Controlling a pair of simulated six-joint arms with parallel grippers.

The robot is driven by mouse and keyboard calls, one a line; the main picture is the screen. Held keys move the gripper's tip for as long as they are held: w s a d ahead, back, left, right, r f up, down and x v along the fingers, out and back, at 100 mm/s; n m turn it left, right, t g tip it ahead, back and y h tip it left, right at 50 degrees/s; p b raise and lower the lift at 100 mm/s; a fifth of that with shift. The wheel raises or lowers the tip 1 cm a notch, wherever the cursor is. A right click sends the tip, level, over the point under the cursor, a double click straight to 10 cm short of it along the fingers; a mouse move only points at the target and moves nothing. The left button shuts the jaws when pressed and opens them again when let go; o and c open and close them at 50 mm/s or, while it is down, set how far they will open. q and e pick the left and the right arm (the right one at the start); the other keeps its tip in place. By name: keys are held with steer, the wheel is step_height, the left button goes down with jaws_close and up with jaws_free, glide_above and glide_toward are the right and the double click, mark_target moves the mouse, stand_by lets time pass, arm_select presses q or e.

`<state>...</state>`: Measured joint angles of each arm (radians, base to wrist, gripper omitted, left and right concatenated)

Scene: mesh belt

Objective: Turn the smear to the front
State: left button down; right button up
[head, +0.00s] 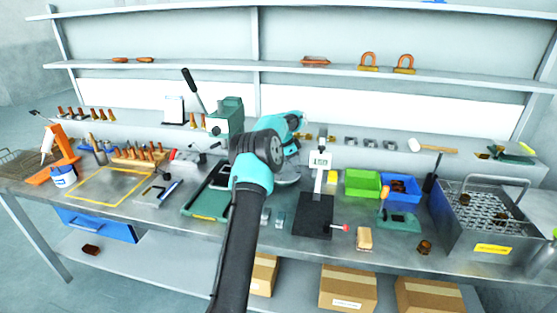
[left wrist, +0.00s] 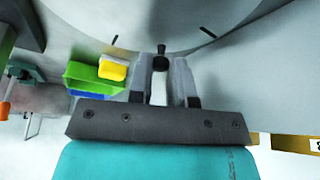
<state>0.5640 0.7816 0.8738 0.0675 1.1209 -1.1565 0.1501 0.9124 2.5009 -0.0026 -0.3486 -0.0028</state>
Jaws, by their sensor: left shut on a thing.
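My left arm rises up the middle of the head view, and its wrist hides its fingertips there. In the left wrist view my left gripper (left wrist: 162,80) has its two grey fingers closed around a small dark knob (left wrist: 160,60). The knob stands at the near edge of a large pale grey round surface (left wrist: 160,20), which has two short dark marks near its rim. Part of a grey round thing (head: 287,178) shows beside my arm in the head view. I cannot make out a smear for certain. My right gripper is not in view.
A green bin (head: 362,183) and a blue bin (head: 400,186) stand right of my arm. A stand with a black base (head: 313,216) is nearer.

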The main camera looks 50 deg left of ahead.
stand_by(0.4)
arm_select(q)
steer(key=c, duration=1.1)
jaws_free()
steer(key=shift+o, duration=0.2)
steer(key=v, duration=1.7)
steer(key=shift+r, duration=0.2)
